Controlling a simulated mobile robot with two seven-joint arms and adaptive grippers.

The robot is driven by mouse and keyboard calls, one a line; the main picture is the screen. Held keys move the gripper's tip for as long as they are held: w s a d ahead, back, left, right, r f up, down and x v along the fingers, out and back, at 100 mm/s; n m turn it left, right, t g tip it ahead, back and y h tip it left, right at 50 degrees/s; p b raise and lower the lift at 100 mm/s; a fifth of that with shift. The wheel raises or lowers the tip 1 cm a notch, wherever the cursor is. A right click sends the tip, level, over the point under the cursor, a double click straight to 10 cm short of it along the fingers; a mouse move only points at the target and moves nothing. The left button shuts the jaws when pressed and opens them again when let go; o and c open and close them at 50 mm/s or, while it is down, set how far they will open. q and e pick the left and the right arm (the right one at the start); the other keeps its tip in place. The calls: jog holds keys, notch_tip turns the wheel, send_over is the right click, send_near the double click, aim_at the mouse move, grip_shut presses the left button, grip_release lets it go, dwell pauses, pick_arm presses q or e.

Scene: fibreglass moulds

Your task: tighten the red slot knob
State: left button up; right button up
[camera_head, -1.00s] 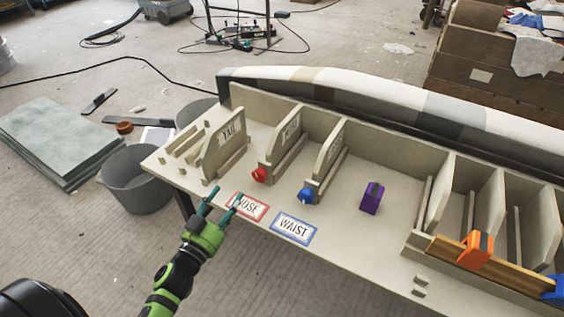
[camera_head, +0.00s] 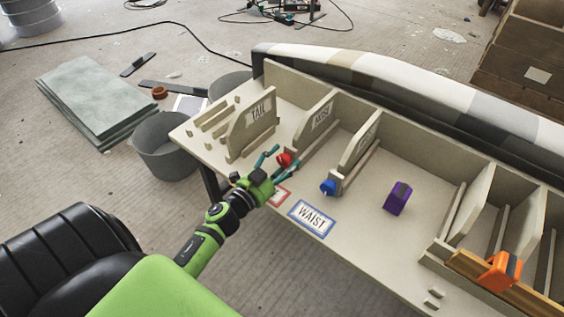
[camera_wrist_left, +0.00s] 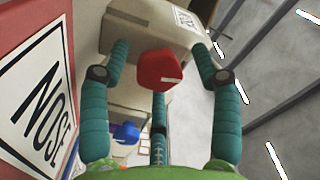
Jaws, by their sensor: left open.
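The red slot knob (camera_head: 284,160) sits at the front end of the NOSE slot on the bench. It also shows in the left wrist view (camera_wrist_left: 160,70), between my spread teal fingers and ahead of the palm. My left gripper (camera_head: 272,160) is open and close in front of the knob; I see no clear contact. The red-bordered NOSE label (camera_wrist_left: 38,95) lies on the bench beside the gripper, partly covered by it in the head view. The blue knob (camera_head: 328,187) is on the slot to the right. My right gripper is not in view.
The blue-bordered WAIST label (camera_head: 312,217) lies right of my gripper. A purple block (camera_head: 398,198) stands on the open bench top, and an orange clamp (camera_head: 500,271) is at the far right. The TAIL panel (camera_head: 252,125) stands left of the knob. A grey bucket (camera_head: 165,147) is off the bench's left end.

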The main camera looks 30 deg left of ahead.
pick_arm(q)
jog(key=c, duration=1.1)
